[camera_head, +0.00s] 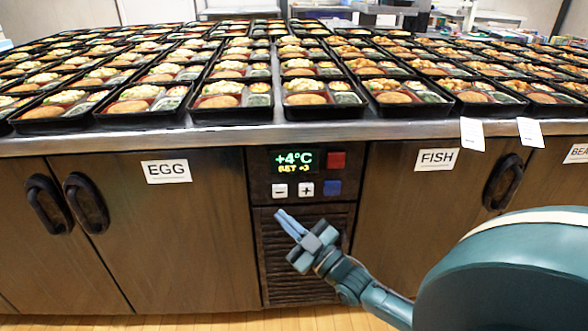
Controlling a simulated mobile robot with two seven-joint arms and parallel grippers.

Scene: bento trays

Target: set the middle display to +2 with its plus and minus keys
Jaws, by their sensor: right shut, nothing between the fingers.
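The middle display (295,160) is on the dark panel of the counter front. It reads +4°C in green, with a smaller yellow line below that looks like SET +3. Under it are a white minus key (280,191) and a white plus key (306,189). My right gripper (281,214) is shut and empty. In the picture its fingertips are just below the minus key, over the top of the vent grille; I cannot tell how far they are from the panel. Both keys are uncovered. My left gripper is not in view.
A red button (336,160) and a blue button (333,188) sit right of the display and keys. Cupboards labelled EGG (166,172) and FISH (436,160) flank the panel, with dark protruding handles. Many bento trays cover the counter (230,136). Two white tags hang over its edge.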

